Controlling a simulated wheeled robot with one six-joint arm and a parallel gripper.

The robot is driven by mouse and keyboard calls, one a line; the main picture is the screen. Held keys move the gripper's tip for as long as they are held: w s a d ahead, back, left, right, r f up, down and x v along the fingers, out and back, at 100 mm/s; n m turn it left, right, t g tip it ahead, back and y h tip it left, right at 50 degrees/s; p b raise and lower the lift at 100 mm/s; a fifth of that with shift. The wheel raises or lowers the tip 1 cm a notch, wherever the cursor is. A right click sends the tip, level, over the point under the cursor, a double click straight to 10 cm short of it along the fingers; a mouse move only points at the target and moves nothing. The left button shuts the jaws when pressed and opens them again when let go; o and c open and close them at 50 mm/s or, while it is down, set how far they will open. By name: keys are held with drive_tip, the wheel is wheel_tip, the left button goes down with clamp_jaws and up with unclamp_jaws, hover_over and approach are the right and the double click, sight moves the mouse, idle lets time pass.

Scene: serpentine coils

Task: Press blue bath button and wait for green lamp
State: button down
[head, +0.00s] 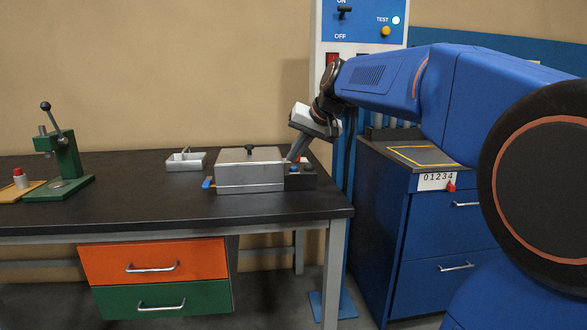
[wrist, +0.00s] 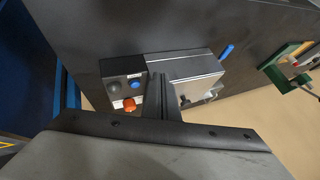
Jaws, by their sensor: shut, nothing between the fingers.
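The bath is a silver metal box with a lid and dark knob (head: 250,172) on the dark workbench. A black control box (head: 301,182) adjoins its right side. On the control box is the blue button (head: 294,168), also clear in the wrist view (wrist: 137,83). Beside it is a dark grey dome (wrist: 114,87), perhaps the lamp; no green glow shows. An orange-red knob (wrist: 129,104) is also there. My gripper (head: 291,158) is shut and empty, tilted down close to the blue button. In the wrist view its fingers (wrist: 160,80) are beside the button; contact cannot be told.
A blue handle (head: 208,183) sticks out at the bath's left. A small grey tray (head: 186,161) stands behind it, and a green press (head: 62,165) is far left. A blue cabinet (head: 430,215) and a switch panel (head: 362,22) are at the right. The front bench top is clear.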

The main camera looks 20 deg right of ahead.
wheel_tip(320, 180, up, 5)
drive_tip(key=m+t, duration=0.1)
hover_over(293, 168)
drive_tip(key=d, duration=0.1)
drive_tip(key=shift+s+y, duration=0.1)
drive_tip(key=shift+y, duration=0.2)
drive_tip(key=shift+f, duration=0.1)
drive_tip(key=shift+f, duration=4.3)
drive_tip(key=shift+f, duration=0.1)
drive_tip(key=shift+f, duration=0.35)
drive_tip(key=shift+f, duration=0.5)
drive_tip(key=shift+r, duration=0.95)
